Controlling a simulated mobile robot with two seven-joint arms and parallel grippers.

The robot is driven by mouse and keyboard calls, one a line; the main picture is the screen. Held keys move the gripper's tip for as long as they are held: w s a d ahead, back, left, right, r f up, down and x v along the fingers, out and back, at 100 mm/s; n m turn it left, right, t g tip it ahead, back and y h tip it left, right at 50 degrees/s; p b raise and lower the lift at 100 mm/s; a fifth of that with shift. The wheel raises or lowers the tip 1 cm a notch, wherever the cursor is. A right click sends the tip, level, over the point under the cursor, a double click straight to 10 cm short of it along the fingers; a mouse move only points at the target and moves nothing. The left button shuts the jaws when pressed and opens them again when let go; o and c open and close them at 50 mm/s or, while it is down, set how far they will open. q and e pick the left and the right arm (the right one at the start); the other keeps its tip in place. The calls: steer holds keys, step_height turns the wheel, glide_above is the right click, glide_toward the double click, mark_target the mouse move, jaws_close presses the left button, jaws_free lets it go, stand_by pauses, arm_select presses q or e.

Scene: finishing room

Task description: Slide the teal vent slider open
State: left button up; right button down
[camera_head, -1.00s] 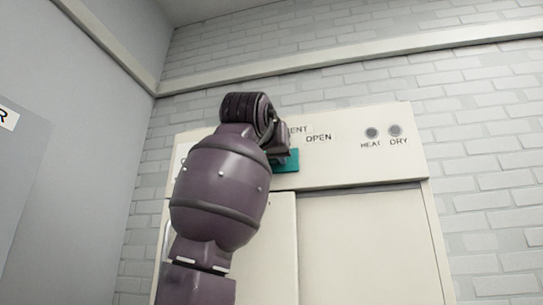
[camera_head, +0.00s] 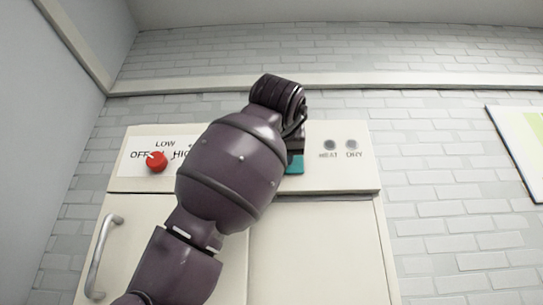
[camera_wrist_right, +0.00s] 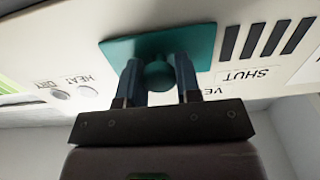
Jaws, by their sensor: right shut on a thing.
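The teal vent slider (camera_head: 295,164) shows in the head view as a small teal patch on the cream panel, mostly hidden behind my right arm. In the right wrist view, its flat teal plate (camera_wrist_right: 197,42) carries a round knob (camera_wrist_right: 158,75). My right gripper (camera_wrist_right: 158,72) is shut on this knob, with one dark finger on each side. Several dark vent slots (camera_wrist_right: 268,40) are uncovered beside the plate, near the SHUT label. The OPEN label cannot be seen. My left gripper is not in view.
The panel (camera_head: 372,180) also has a red knob (camera_head: 156,162) marked OFF, LOW and HIGH, and two round HEAT and DRY indicators (camera_head: 340,145). Below are cabinet doors with a metal handle (camera_head: 98,255). A framed board (camera_head: 525,150) hangs on the brick wall at right.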

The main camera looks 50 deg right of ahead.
steer(key=c, duration=1.1)
jaws_free()
steer(key=shift+s+d, duration=0.1)
steer(key=shift+s, duration=0.05)
steer(key=shift+c, duration=0.2)
steer(key=o, duration=0.3)
steer(key=shift+s+d, duration=0.15)
steer(key=shift+s, duration=0.1)
steer(key=shift+w+a, duration=0.2)
steer(key=shift+s+a, duration=0.15)
arm_select(q)
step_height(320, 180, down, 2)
steer(key=shift+b, duration=0.95)
arm_select(e)
steer(key=v, duration=1)
steer(key=shift+s, duration=0.1)
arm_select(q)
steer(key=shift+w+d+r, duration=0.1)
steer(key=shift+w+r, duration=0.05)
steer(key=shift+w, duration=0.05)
